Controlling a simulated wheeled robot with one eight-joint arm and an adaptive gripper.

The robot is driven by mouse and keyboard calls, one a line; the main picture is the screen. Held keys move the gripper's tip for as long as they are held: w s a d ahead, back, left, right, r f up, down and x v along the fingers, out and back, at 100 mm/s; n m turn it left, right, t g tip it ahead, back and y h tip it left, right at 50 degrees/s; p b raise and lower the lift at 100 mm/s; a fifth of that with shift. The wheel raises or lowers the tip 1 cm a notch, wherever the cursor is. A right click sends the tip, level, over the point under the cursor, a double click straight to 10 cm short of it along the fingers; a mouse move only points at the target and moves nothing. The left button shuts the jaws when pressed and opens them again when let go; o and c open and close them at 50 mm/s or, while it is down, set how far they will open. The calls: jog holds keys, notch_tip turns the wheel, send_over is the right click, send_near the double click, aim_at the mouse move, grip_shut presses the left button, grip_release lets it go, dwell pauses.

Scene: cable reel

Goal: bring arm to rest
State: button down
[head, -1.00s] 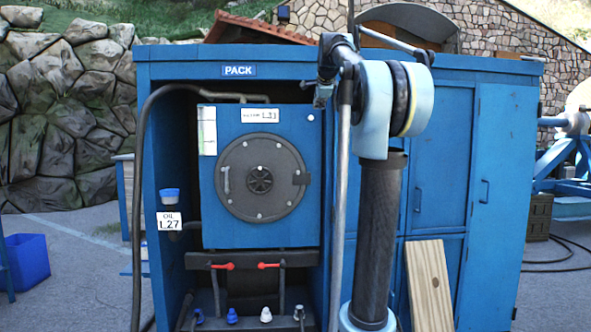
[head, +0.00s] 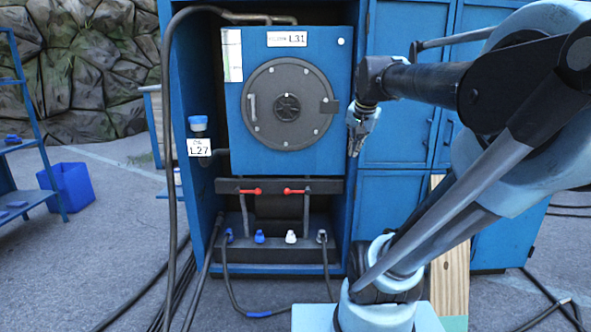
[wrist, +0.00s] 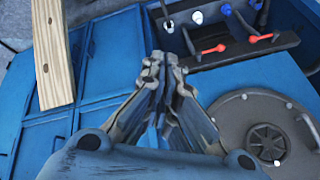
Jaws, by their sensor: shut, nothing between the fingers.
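My gripper (head: 361,133) is at the end of my arm, in front of the blue cabinet (head: 402,135) and just right of the round grey hatch (head: 287,108). Its fingers point downward in the head view. In the wrist view my gripper (wrist: 160,62) has its fingers together with nothing between them. My arm is raised and folded across the right side of the head view. No object hangs from the gripper.
Two red valve handles (head: 250,191) and several hose fittings (head: 260,237) sit below the hatch. A wooden plank (head: 450,262) leans on the cabinet at right. A blue bin (head: 72,187) and a shelf (head: 25,150) stand at left. Dark cables (head: 165,300) lie on the ground.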

jog(key=s+f+n+g, duration=0.3)
jog(key=s+f+n, duration=0.3)
jog(key=s+f, duration=1.2)
notch_tip(320, 180, down, 5)
jog(key=shift+s+r, duration=0.1)
jog(key=shift+s, duration=0.25)
jog(key=shift+w+f, duration=0.25)
jog(key=shift+w, duration=0.25)
jog(key=shift+g, duration=0.3)
